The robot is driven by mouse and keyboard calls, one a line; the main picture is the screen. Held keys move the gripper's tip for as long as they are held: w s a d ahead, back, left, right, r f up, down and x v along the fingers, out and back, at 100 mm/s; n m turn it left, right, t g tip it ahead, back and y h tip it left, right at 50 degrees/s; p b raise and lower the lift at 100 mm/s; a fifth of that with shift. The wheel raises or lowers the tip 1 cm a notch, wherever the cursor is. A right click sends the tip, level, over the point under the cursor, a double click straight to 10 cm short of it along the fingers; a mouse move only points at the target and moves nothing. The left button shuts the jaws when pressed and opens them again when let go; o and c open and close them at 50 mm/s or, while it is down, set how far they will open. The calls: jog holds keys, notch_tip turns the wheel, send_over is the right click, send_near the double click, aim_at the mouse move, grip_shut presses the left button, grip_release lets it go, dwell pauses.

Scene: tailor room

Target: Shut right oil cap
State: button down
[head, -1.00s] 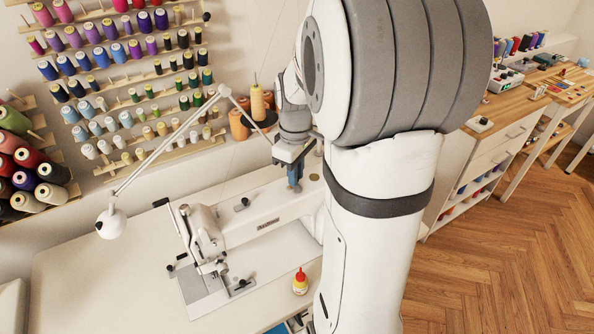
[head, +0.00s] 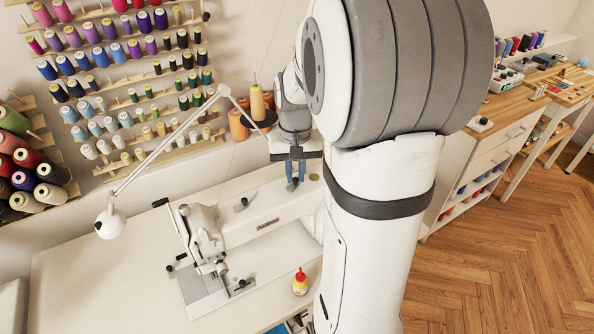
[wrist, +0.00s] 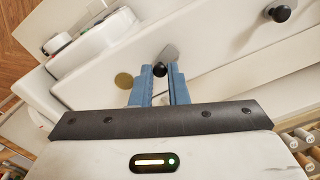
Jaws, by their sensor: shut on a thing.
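The white sewing machine (head: 265,218) stands on the table, seen in the head view. My gripper (head: 295,185) points down at the right part of its top. In the wrist view, the blue fingers of my gripper (wrist: 160,78) are closed on the black knob (wrist: 160,69) of the right oil cap. The cap's grey plate (wrist: 170,53) lies beyond the fingers, slanting up and right from the knob. The fingers partly hide the knob, and I cannot tell whether the hole is covered. The other oil cap's black knob (wrist: 280,13) is at the upper right, apart from my gripper.
A brass disc (wrist: 124,80) is set in the machine's top beside my left finger. Thread cones (head: 258,103) stand behind my gripper. A white lamp (head: 111,222) reaches over the table at left. A small yellow bottle with a red cap (head: 300,283) stands in front of the machine.

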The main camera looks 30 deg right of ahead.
aim_at(295, 178)
jog(key=shift+m, duration=2.1)
jog(key=shift+r, duration=0.1)
jog(key=c, duration=1.4)
grip_release()
jog(key=shift+c, duration=0.2)
notch_tip(295, 178, up, 8)
jog(key=shift+f, duration=0.15)
